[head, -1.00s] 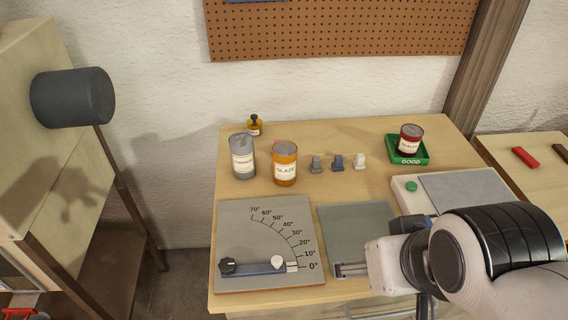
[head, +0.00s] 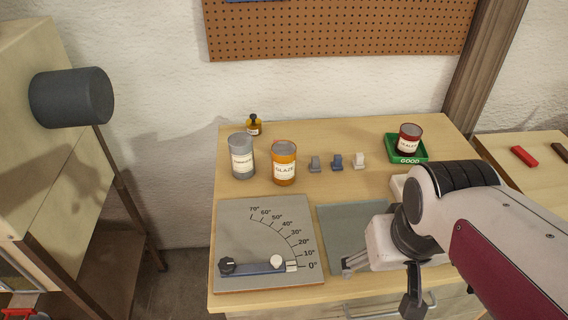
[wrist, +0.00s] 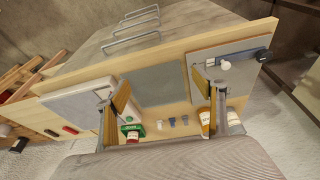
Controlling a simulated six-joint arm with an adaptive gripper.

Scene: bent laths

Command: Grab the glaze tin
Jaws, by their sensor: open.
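The glaze tin (head: 284,163) is an orange can with a grey lid and a white "GLAZE" label. It stands upright toward the back left of the bench. In the wrist view the orange glaze tin (wrist: 205,118) shows near the bottom, partly hidden behind the right finger. My gripper (head: 348,265) is above the front of the bench near the grey-green mat, to the right of the tin and nearer the front, well apart from it. In the wrist view my gripper (wrist: 162,95) has its two fingers spread wide with nothing held between them.
A grey tin (head: 241,157) stands close left of the glaze tin, with a small amber bottle (head: 254,127) behind. Several small clips (head: 337,162) lie to the right. A red tin (head: 409,138) sits in a green tray (head: 393,155). An angle board (head: 240,230) lies in front.

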